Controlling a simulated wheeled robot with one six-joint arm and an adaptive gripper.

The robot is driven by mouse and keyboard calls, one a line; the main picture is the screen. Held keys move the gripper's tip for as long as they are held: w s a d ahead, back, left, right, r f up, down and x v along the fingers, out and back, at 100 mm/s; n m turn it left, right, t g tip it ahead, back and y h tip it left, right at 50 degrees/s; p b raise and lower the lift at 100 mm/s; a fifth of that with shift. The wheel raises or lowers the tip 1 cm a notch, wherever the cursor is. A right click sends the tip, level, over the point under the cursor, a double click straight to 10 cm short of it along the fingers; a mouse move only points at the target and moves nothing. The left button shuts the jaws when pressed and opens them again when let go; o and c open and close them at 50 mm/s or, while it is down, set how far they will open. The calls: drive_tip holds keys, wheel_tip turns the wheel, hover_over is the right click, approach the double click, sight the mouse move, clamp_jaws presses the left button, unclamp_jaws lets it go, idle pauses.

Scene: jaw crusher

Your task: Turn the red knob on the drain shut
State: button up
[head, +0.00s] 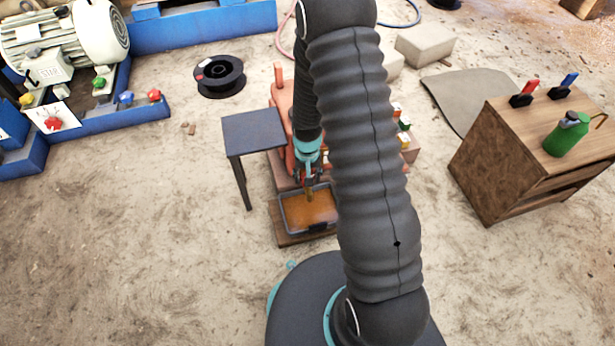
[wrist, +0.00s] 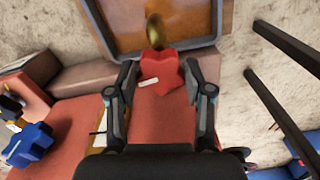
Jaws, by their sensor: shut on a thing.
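The red knob (wrist: 161,70) is star-shaped with a small white mark, and sits between the two fingers of my gripper (wrist: 160,80) in the wrist view. The fingers are shut on it from both sides. The brass drain spout (wrist: 154,30) shows just beyond the knob, over a dark-rimmed tray (wrist: 117,52) of brown liquid. In the head view my gripper (head: 308,178) is low at the red machine, above the tray (head: 290,226). The brass spout (head: 310,195) shows below the fingers; the knob is hidden there.
A small dark table (head: 253,130) stands close left of my gripper; its legs (wrist: 285,105) show in the wrist view. A blue knob (wrist: 30,145) is on the machine's other side. A wooden cabinet (head: 520,150) with a green bottle (head: 566,138) stands right.

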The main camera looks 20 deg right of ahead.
drive_tip(key=shift+m, duration=0.6)
drive_tip(key=o, duration=1.1)
drive_tip(key=shift+o, duration=0.2)
wheel_tip(320, 180, up, 12)
drive_tip(key=shift+s, duration=0.1)
idle(0.3)
